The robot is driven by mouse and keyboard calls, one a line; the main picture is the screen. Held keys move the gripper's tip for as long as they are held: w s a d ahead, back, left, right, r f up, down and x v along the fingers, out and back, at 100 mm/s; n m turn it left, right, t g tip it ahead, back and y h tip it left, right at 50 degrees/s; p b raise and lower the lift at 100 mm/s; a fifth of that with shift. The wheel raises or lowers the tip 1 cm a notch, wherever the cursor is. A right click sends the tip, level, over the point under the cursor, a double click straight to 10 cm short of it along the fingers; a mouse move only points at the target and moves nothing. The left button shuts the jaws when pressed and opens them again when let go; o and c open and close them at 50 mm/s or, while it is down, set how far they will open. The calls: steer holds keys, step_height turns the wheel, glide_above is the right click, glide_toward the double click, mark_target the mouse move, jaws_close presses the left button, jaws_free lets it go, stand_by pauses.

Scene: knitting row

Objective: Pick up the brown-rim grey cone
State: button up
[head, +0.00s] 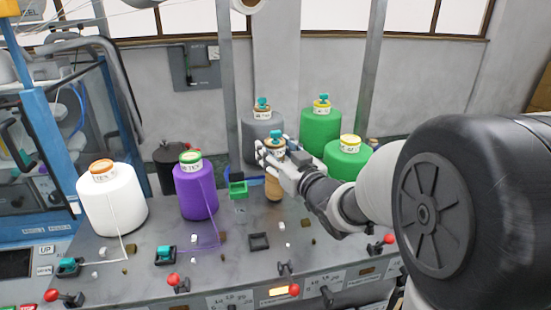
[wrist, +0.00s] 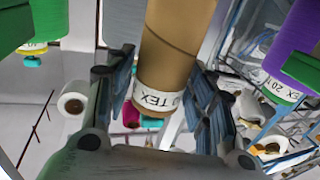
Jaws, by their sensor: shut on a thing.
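A grey cone (head: 258,130) with a brown rim and a teal piece on top stands at the back of the machine bed. My gripper (head: 275,158) is in front of it and is shut on a tan cone (head: 273,187). The tan cone has a white label band and a teal top. In the wrist view the tan cone (wrist: 168,45) lies between both fingers, its label reading TEX. Whether its base touches the bed is unclear. My gripper hides the lower part of the grey cone.
Two green cones (head: 320,130) (head: 346,160) stand close behind and right of my gripper. A purple cone (head: 196,190) and a white cone (head: 112,205) stand left. A green square holder (head: 238,189) sits just left of the tan cone. Red-knobbed levers (head: 173,280) line the front.

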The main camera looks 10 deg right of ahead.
step_height(320, 180, up, 19)
steer(key=p, duration=0.5)
steer(key=shift+f+p, duration=0.15)
steer(key=shift+p, duration=0.25)
step_height(320, 180, up, 14)
steer(key=p, duration=1.3)
steer(key=shift+p, duration=0.4)
